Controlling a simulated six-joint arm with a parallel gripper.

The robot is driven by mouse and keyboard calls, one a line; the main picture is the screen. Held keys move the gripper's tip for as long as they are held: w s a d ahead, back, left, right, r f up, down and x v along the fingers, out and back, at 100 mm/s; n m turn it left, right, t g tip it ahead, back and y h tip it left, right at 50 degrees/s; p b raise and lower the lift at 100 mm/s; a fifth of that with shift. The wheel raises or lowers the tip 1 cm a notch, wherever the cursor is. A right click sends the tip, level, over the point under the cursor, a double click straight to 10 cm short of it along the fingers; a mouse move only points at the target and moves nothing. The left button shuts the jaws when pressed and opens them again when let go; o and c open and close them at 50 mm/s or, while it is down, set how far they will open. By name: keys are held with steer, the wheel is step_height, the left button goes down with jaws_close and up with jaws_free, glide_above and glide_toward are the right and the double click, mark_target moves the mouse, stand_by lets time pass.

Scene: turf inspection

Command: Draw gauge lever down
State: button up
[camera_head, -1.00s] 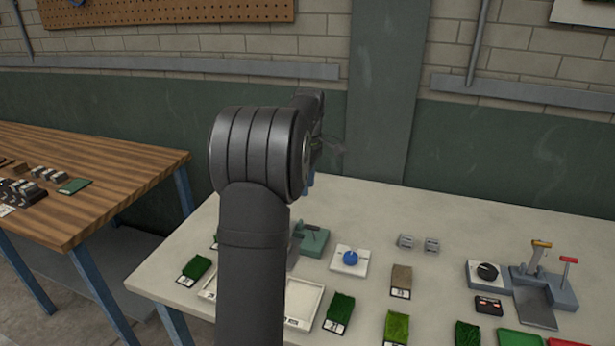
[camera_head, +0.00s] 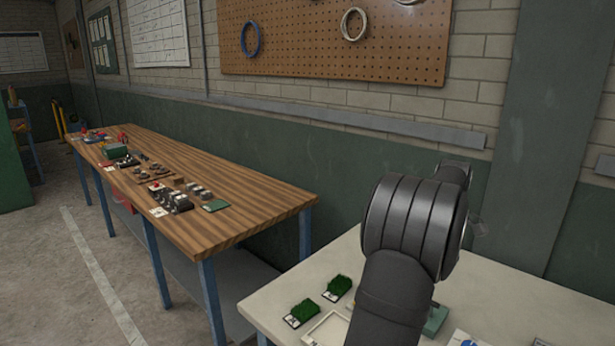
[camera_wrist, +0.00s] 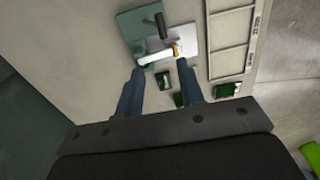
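A gauge-like device with a green base (camera_wrist: 138,25) and a pale plate (camera_wrist: 187,38) lies at the top of the wrist view. A pale lever bar (camera_wrist: 155,57) crosses it, with a yellow piece at its right end and a dark cylindrical handle (camera_wrist: 160,25) above. My gripper (camera_wrist: 160,68) is open; its two blue fingers point toward the device, with the tips near the bar. Nothing shows held between them; I cannot tell whether they touch the bar. In the head view a corner of the green base (camera_head: 435,320) shows beside my arm, which hides the rest and my gripper.
In the head view, turf samples (camera_head: 301,313) sit at the white table's left side. A separate wooden bench (camera_head: 255,207) with small devices stands to the left.

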steer(key=f, duration=1.5)
steer(key=shift+s+a+f, duration=0.1)
steer(key=shift+s+a, duration=0.25)
